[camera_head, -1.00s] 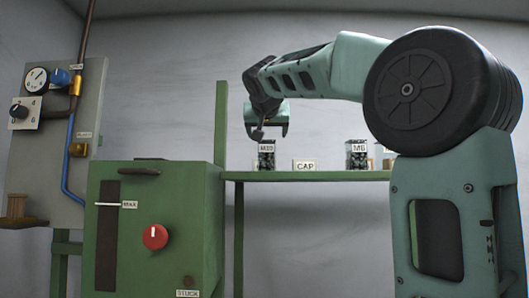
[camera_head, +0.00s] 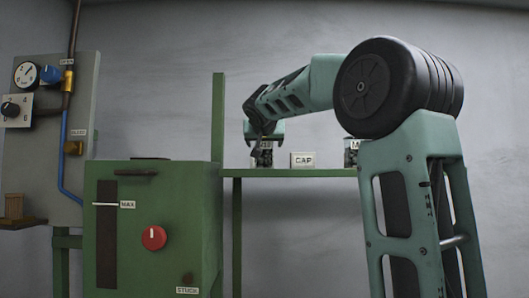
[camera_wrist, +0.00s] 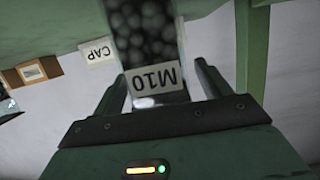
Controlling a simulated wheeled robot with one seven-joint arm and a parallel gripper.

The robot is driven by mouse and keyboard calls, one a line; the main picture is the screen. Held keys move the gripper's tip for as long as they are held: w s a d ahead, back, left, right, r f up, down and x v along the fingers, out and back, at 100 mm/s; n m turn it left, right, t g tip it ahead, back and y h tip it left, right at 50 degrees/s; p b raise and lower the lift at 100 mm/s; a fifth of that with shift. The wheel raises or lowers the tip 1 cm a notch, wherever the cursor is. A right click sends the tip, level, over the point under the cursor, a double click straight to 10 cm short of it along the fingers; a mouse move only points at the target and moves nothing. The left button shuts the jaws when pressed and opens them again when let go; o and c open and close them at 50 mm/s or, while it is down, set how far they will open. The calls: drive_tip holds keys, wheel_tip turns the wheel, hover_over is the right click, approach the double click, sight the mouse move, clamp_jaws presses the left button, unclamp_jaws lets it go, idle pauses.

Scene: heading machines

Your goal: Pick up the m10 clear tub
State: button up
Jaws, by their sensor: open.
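The M10 clear tub (camera_wrist: 138,35) is a see-through tub of dark round pieces with a white M10 label, upside down in the wrist view. It stands on the green shelf (camera_head: 285,173). In the wrist view my gripper (camera_wrist: 158,80) is open, with one finger on each side of the tub's labelled face and gaps showing on both sides. In the head view my gripper (camera_head: 264,137) is over the tub (camera_head: 262,156), hiding its upper part.
A CAP sign (camera_head: 302,160) stands just right of the tub on the shelf. Another tub (camera_head: 351,150) is farther right, partly behind my arm. A green post (camera_head: 218,120) rises at the shelf's left end. A green machine cabinet (camera_head: 150,225) stands at the front left.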

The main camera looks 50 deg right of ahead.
drive_tip(key=c, duration=1.3)
drive_tip(key=shift+c, duration=0.3)
drive_tip(key=shift+r, duration=0.15)
